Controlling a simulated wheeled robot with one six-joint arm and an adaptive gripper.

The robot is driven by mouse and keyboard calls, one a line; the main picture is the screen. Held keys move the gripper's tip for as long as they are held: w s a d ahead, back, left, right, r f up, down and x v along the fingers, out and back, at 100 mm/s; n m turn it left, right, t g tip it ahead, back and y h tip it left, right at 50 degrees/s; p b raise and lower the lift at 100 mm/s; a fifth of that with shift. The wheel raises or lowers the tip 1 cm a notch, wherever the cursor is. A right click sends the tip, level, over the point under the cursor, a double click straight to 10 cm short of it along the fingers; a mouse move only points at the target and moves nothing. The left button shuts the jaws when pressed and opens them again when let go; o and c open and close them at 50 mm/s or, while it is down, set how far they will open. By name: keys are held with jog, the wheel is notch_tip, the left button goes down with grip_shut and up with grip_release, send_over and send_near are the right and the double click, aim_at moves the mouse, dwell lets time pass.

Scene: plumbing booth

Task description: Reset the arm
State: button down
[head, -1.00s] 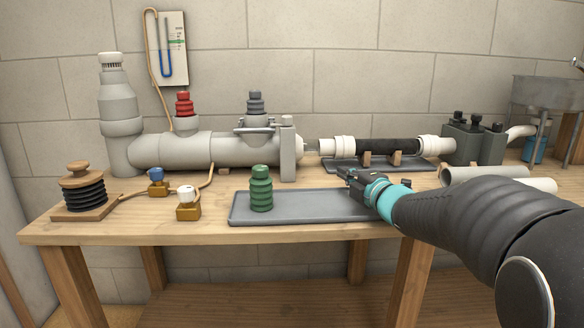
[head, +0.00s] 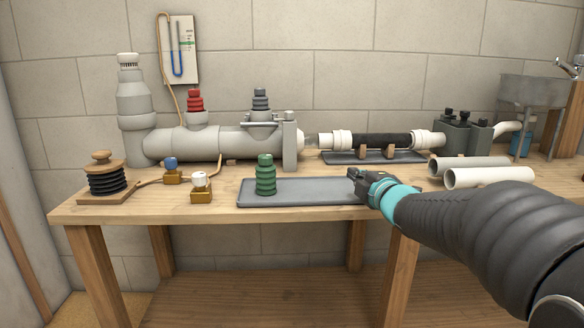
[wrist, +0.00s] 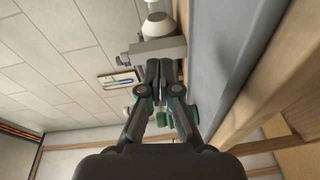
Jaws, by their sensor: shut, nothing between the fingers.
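My gripper (head: 354,175) is over the right end of the grey tray (head: 310,199) in the head view, pointing left. In the wrist view its fingers (wrist: 166,68) are together with nothing between them. A green ribbed plug (head: 265,175) stands upright on the left part of the tray, apart from my gripper. In the wrist view green shows partly behind the fingers (wrist: 186,122).
A grey pipe assembly (head: 190,143) with a red plug (head: 195,100) and a grey plug (head: 260,99) stands behind the tray. White pipes (head: 490,177) lie right of my gripper. A black-sleeved pipe (head: 381,141) rests behind it. Brass valves (head: 201,188) stand at left.

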jog(key=s+d+m+g+h, duration=0.2)
jog(key=s+d+m+h, duration=0.25)
jog(key=s+m, duration=0.35)
jog(key=s+a+f+m+g, duration=0.1)
jog(key=s+f+m+g, duration=0.2)
jog(key=s, duration=0.6)
jog(key=s+a+f+m+g, duration=0.1)
jog(key=s+f+m+g, duration=0.2)
jog(key=s, duration=0.7)
jog(key=s+a+f+m+g+p, duration=0.1)
jog(key=s+a+f+m+g, duration=0.1)
jog(key=s+f+m, duration=0.4)
jog(key=s+f+g, duration=0.1)
jog(key=s+f, duration=0.2)
jog(key=s, duration=0.1)
